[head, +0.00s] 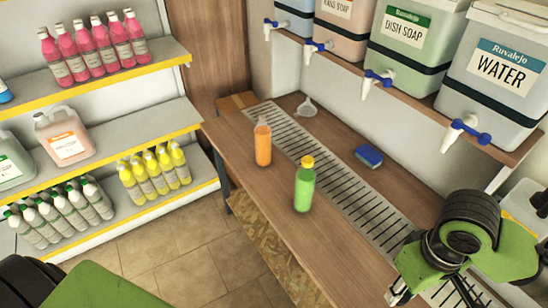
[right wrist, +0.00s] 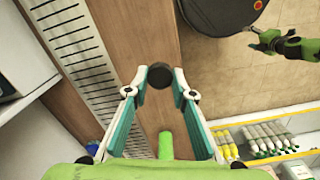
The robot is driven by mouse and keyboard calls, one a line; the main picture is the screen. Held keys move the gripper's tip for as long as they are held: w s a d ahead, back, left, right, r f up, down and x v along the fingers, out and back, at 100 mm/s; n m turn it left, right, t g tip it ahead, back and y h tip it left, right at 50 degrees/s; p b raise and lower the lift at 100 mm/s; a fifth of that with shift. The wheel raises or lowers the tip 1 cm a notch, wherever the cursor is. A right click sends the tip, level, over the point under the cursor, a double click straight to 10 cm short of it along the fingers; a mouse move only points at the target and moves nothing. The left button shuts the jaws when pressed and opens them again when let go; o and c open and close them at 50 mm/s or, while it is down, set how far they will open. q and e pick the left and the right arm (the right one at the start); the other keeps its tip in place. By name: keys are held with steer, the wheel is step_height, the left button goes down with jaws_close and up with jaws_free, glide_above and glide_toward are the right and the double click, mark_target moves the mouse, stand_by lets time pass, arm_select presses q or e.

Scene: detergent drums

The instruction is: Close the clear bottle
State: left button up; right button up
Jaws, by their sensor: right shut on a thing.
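A clear bottle with orange liquid (head: 263,145) stands upright on the wooden counter, left of the drain grate. Its upper part is pale and see-through, and no coloured cap shows on it. My right gripper (head: 425,292) is at the lower right, well apart from the bottle. In the right wrist view my right gripper (right wrist: 158,82) is shut on a small round black cap (right wrist: 158,75), held between its fingertips above the counter. My left gripper (right wrist: 262,40) shows small at the upper right of that view; its fingers are too small to read.
A green bottle with yellow cap (head: 304,187) stands nearer me than the orange one. A white funnel (head: 307,107) and blue sponge (head: 369,156) lie by the metal grate (head: 335,180). Drums with taps (head: 465,132) overhang the counter's right side. Shelves of bottles stand left.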

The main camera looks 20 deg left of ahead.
steer(key=d+r+m, duration=0.5)
steer(key=r+m, duration=0.2)
steer(key=shift+d+m, duration=0.2)
steer(key=shift+m, duration=0.1)
steer(key=shift+r, duration=0.1)
